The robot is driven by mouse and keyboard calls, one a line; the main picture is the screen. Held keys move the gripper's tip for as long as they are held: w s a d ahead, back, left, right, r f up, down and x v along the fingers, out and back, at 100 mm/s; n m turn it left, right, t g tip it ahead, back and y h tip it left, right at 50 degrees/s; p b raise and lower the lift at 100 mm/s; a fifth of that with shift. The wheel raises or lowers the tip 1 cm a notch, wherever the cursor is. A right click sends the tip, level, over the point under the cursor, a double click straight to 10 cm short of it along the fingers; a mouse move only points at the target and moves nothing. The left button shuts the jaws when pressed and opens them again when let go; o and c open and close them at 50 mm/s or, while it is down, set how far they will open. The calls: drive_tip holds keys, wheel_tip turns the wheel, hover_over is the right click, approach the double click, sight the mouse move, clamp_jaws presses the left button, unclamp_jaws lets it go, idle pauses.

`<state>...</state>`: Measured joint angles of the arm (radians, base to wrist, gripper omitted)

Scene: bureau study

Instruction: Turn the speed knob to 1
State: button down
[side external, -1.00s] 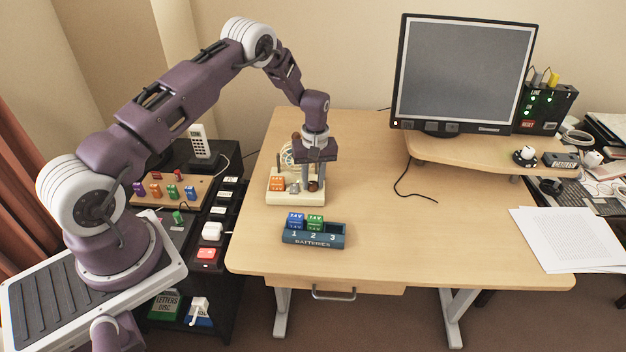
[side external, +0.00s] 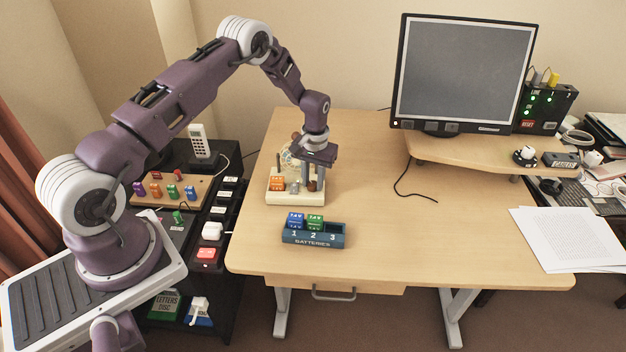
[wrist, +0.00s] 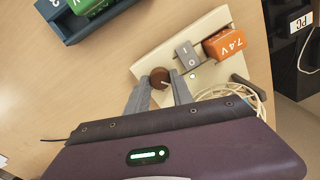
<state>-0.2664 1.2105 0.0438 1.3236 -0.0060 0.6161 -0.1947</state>
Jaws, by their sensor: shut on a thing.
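The speed knob (wrist: 159,76) is a round brown knob with a pale pointer mark, near one end of a cream device base (wrist: 205,35). My gripper (wrist: 160,88) is shut on the knob, one grey finger on each side of it. In the side view my gripper (side external: 310,184) comes down from above onto the right part of the device base (side external: 285,197). The numbers around the knob are too small or hidden, so I cannot tell which one the pointer faces.
A blue battery holder (side external: 314,239) with a blue and a green battery stands in front.

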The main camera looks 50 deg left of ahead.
sight(314, 184)
drive_tip(key=shift+m, duration=1.1)
drive_tip(key=c, duration=1.4)
unclamp_jaws()
drive_tip(key=shift+r, duration=0.15)
wheel_tip(314, 184, up, 7)
drive_tip(key=shift+d+f, duration=0.1)
drive_tip(key=shift+d, duration=0.05)
